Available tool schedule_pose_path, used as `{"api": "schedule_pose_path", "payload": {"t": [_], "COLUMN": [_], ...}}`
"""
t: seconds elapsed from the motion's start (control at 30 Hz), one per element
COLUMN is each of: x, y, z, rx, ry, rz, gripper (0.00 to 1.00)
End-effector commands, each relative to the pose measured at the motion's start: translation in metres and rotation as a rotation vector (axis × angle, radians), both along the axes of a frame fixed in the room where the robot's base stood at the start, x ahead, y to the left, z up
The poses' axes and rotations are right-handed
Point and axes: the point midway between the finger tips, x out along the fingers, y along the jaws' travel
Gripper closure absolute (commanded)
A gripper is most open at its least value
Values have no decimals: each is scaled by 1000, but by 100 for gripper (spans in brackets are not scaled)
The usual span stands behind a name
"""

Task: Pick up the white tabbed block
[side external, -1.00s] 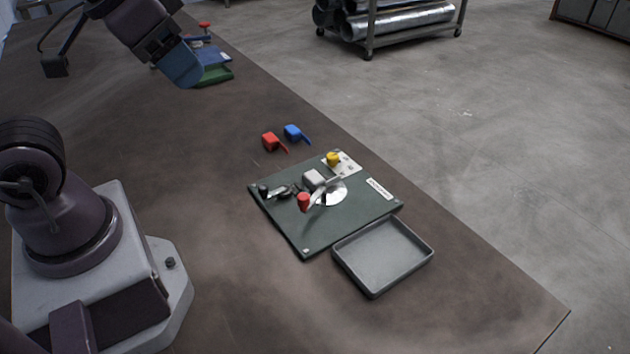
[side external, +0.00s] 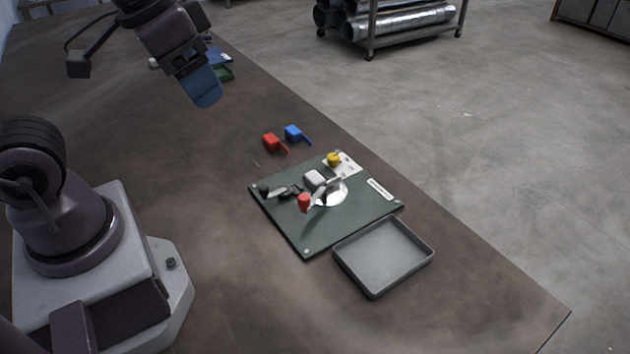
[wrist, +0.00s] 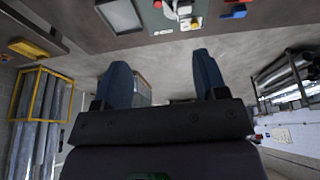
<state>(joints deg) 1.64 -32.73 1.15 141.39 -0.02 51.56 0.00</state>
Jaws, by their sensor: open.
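The white block (side external: 315,179) sits on the dark green board (side external: 290,228), near the board's middle, beside a red-handled clamp (side external: 304,203) and a round silver disc (side external: 334,193). Its tab is too small to make out. My gripper (side external: 207,100) is high above the table, up and left of the board and well apart from the block. In the wrist view my gripper (wrist: 162,72) shows two blue fingers spread wide with nothing between them. Part of the board (wrist: 178,27) shows upside down at that view's top edge.
A red tabbed block (side external: 271,142) and a blue one (side external: 295,133) lie behind the board. A yellow knob (side external: 333,159) sits on a pale plate at the board's back corner. An empty grey tray (side external: 384,258) stands at its front right.

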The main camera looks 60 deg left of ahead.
Motion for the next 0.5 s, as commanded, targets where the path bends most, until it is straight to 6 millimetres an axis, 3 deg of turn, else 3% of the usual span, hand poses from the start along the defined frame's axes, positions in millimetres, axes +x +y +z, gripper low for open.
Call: {"api": "schedule_pose_path", "payload": {"t": [0.27, 0.5], "x": [69, 133], "y": [4, 15], "z": [-47, -110], "rx": [-53, -62], "ry": [243, 362], "rz": [220, 663], "gripper": [34, 34]}}
